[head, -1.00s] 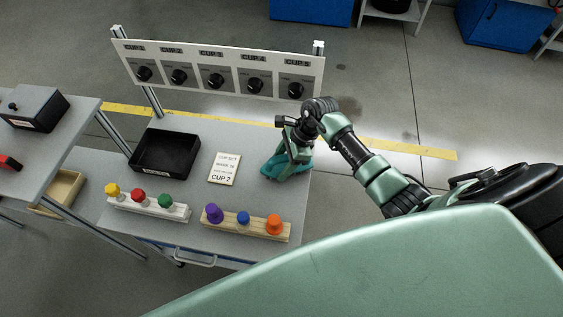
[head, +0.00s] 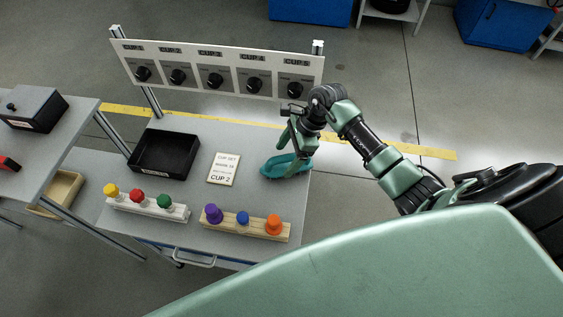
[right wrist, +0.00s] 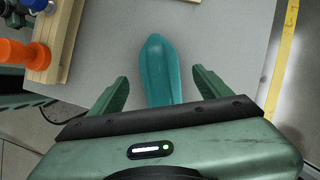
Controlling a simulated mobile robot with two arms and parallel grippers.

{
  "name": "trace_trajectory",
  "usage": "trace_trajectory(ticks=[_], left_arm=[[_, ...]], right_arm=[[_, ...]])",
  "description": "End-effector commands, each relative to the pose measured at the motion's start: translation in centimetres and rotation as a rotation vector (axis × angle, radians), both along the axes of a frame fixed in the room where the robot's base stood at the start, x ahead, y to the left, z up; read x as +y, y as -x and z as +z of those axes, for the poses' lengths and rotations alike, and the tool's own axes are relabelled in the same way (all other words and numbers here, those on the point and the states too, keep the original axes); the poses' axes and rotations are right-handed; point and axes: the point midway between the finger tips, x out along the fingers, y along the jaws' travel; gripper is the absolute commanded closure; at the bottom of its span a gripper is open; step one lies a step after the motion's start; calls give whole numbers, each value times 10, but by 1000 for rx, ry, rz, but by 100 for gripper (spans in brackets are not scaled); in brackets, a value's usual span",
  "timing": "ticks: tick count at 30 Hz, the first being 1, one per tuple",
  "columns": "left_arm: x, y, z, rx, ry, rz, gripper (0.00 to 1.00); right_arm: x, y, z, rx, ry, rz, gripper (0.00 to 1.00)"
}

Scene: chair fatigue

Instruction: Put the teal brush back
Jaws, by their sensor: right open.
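The teal brush (head: 271,171) lies on the right end of the grey workbench, beside the white card. My right gripper (head: 291,157) is above it, with its fingers spread. In the right wrist view, the teal brush (right wrist: 161,65) shows as a long, smooth teal shape with a rounded end. It lies between the two open fingers of my right gripper (right wrist: 160,78), with a gap on each side. The brush's near end is hidden behind the gripper body. My left gripper is not in view.
A black tray (head: 165,171) and a card reading "CUP 2" (head: 223,169) lie left of the brush. A white block (head: 147,210) and a wooden block (head: 246,234) hold coloured knobs along the front. A panel of several dials (head: 216,79) stands behind.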

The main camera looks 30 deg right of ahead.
Motion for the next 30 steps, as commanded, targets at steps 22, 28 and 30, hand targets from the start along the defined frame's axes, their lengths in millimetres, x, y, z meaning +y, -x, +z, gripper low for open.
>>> trace_trajectory(ticks=[22,28,30], left_arm=[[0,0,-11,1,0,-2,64],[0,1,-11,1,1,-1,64],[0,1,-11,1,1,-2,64]], right_arm=[[-32,8,74,0,0,0,22],[-32,8,74,0,0,0,22],[-32,8,74,0,0,0,22]])
